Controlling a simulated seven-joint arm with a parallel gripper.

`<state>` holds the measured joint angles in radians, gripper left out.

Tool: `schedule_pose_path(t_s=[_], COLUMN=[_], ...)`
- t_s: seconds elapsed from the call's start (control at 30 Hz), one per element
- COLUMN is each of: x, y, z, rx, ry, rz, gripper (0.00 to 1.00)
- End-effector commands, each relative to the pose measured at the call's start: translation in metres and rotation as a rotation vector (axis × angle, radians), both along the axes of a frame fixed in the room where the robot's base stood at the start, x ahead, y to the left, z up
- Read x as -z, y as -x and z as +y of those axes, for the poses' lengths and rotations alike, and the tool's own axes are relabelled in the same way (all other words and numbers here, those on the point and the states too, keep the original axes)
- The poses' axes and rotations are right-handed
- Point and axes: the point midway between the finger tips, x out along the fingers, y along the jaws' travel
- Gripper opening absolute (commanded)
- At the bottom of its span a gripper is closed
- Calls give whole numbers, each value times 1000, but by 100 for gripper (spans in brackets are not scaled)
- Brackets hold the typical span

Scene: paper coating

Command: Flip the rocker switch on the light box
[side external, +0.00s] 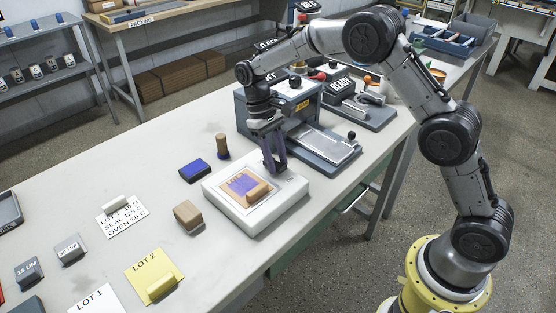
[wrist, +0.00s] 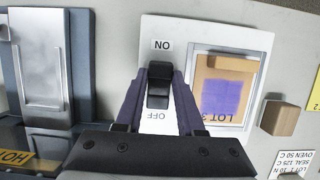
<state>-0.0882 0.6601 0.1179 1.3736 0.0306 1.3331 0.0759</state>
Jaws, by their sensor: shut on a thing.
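The white light box (side external: 288,198) lies on the bench, with a framed window holding a brown sheet with a purple patch (wrist: 216,95). It also shows in the wrist view (wrist: 165,28). Its black rocker switch (wrist: 158,88) sits beside the window, between an ON label (wrist: 162,45) and a partly covered OFF label (wrist: 158,116), both upside down in that view. My gripper (wrist: 158,70) is down at the switch, shut on it with one finger on each side. In the side view my gripper (side external: 275,168) stands over the box's far right part and hides the switch.
A wooden block (side external: 187,214), a blue pad (side external: 194,169) and a wooden-handled stamp (side external: 222,147) stand left of the box. A grey machine with a flat metal plate (side external: 325,143) stands close behind to the right. Yellow LOT 2 card (side external: 150,270) lies at the front left.

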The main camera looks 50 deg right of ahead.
Motion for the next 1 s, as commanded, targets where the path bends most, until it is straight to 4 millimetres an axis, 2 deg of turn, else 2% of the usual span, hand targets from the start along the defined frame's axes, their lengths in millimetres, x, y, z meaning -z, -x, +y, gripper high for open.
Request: schedule_pose_path(t_s=[0.2, 0.53, 0.57, 0.7, 0.73, 1.0], x=[0, -1, -1, -1, -1, -1], y=[-4, -3, -3, -3, -3, -3], z=[0, 0, 0, 0, 0, 0], rx=[1, 0, 0, 0, 0, 0], ry=[0, 0, 0, 0, 0, 0], rz=[80, 88, 88, 88, 88, 89], gripper=[0, 0, 39, 64, 68, 68])
